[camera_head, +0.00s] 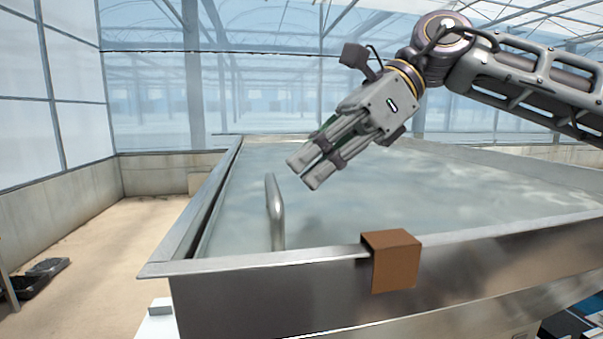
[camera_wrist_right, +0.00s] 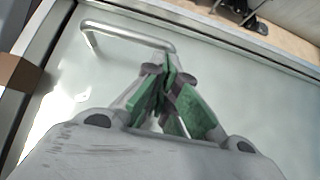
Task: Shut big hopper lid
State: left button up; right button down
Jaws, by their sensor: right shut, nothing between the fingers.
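The big hopper (camera_head: 300,290) is a metal bin that fills the middle and right of the head view. Its pale, shiny lid (camera_head: 400,205) lies about flat within the rim; I cannot tell whether it sits fully down. A bent metal bar handle (camera_head: 276,215) stands up near the lid's left side. It also shows in the right wrist view (camera_wrist_right: 125,32). My right gripper (camera_head: 311,173) is shut and empty, above the lid and close to the handle. In the right wrist view its green-padded fingertips (camera_wrist_right: 170,68) overlap the handle's end; contact is unclear. My left gripper is not in view.
A brown block (camera_head: 393,262) hangs over the hopper's front rim. Black trays (camera_head: 38,275) lie on the floor at far left. The floor left of the hopper (camera_head: 125,235) is mostly clear, and a low wall and greenhouse glazing stand behind.

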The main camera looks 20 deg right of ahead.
jog(key=v, duration=1)
jog(key=shift+f, duration=0.2)
dwell(0.4)
